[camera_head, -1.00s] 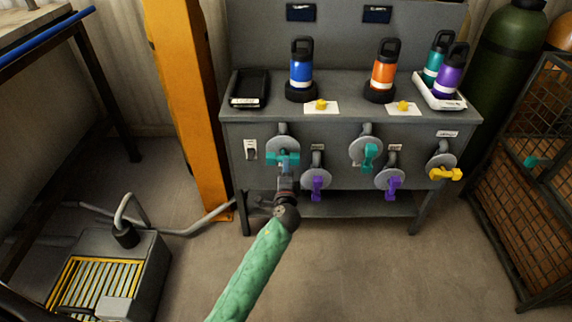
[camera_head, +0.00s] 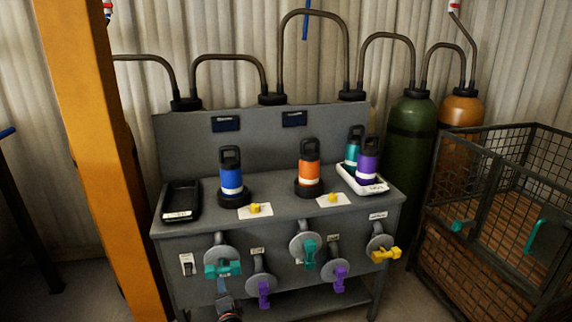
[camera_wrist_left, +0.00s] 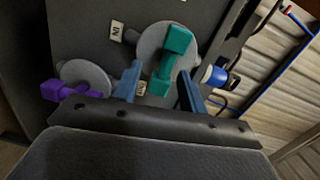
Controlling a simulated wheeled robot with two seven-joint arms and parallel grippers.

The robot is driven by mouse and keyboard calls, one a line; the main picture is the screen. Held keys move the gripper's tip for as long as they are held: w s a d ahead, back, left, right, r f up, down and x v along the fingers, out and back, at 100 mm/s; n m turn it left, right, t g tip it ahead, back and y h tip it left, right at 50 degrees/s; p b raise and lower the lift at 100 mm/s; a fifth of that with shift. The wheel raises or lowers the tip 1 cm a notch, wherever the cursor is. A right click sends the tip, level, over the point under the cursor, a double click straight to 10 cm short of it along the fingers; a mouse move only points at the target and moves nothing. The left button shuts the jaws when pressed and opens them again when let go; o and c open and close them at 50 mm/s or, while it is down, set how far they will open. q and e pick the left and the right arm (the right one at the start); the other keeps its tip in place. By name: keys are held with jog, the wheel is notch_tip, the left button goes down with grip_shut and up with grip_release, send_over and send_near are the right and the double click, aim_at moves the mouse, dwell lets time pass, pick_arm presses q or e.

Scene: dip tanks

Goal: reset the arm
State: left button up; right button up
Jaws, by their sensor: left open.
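My left gripper (camera_head: 223,287) is at the bottom of the head view, just below the left teal valve handle (camera_head: 222,269) on the bench front. In the left wrist view the open fingers (camera_wrist_left: 160,88) show on either side of a teal handle (camera_wrist_left: 168,72) mounted on a round grey disc. I cannot tell how far the fingertips are from it. No object shows held in the jaws. A purple handle (camera_wrist_left: 62,91) is to their left in that view. My right gripper is not in view.
The grey bench (camera_head: 205,228) has further purple, teal and yellow handles along its front. Blue (camera_head: 232,178), orange (camera_head: 308,170), teal and purple bottles stand on top. An orange post (camera_head: 100,160) is at left; a wire cage (camera_head: 490,200) and gas cylinders (camera_head: 411,140) are at right.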

pick_arm(q)
jog(key=s+d+n+g+h+p, duration=0.2)
jog(key=s+n+g+p, duration=0.1)
jog(key=s, duration=1.1)
jog(key=s+d+n+g+h+p, duration=0.3)
jog(key=s+g, duration=0.3)
jog(key=s, duration=0.8)
jog(key=s+d+n+g+h+p, duration=0.2)
jog(key=s+n+g+p, duration=0.1)
jog(key=s, duration=1.1)
jog(key=shift+s+d+n+g+h, duration=0.2)
jog(key=shift+d+n+g+h, duration=0.15)
jog(key=shift+n+g, duration=0.55)
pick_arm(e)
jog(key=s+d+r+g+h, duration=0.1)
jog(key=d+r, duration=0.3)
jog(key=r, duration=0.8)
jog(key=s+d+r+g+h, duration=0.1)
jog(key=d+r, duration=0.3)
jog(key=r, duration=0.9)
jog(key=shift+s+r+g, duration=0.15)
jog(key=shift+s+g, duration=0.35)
pick_arm(q)
jog(key=shift+a, duration=0.1)
